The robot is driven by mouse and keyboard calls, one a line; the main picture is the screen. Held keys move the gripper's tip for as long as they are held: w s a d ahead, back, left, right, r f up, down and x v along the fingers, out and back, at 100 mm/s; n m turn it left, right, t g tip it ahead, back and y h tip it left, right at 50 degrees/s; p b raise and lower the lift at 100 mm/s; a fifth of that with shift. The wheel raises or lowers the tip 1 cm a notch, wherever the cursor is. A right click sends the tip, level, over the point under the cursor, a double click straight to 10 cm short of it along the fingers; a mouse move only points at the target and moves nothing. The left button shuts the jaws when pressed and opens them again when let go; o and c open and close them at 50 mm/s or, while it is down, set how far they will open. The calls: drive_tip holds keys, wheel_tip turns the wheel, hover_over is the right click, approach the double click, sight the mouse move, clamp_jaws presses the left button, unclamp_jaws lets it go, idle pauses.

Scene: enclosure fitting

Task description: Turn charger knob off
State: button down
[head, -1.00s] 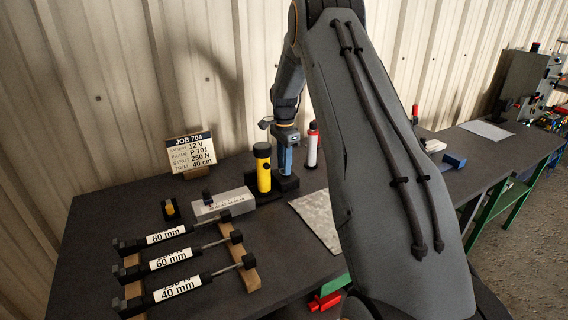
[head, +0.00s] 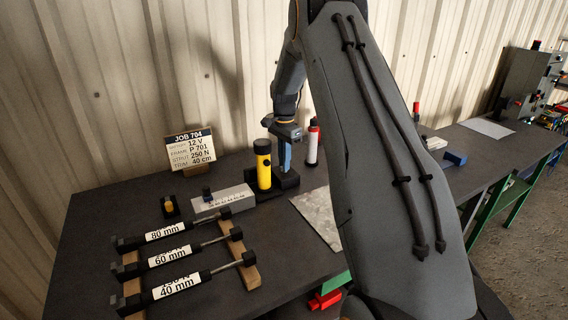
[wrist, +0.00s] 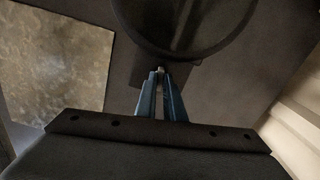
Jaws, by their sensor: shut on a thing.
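The black charger base (head: 288,183) stands on the bench, with a yellow torch with a dark top (head: 263,166) upright at its left end. My gripper (head: 284,170) points down at the base, just right of the torch. In the wrist view my gripper (wrist: 160,72) has its blue fingers close together on a small pale piece at their tips, which appears to be the charger knob (wrist: 160,69). The fingers hide most of it, so its setting cannot be read. The torch's large round dark top (wrist: 185,25) fills the top of the wrist view.
A red-capped white bottle (head: 312,147) stands close to the right of my gripper. A grey block (head: 222,202) and labelled struts (head: 174,257) lie to the left. A pale mat (head: 317,215) lies in front. A job sign (head: 190,150) stands near the wall.

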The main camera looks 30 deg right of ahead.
drive_tip(key=n+b, duration=0.2)
drive_tip(key=n, duration=0.3)
drive_tip(key=shift+n, duration=0.3)
drive_tip(key=shift+n+b, duration=0.4)
drive_tip(key=shift+n, duration=1.7)
drive_tip(key=c, duration=1.9)
unclamp_jaws()
drive_tip(key=shift+o, duration=0.2)
drive_tip(key=shift+r, duration=0.15)
drive_tip(key=shift+r+b, duration=1.1)
drive_tip(key=shift+r, duration=2.7)
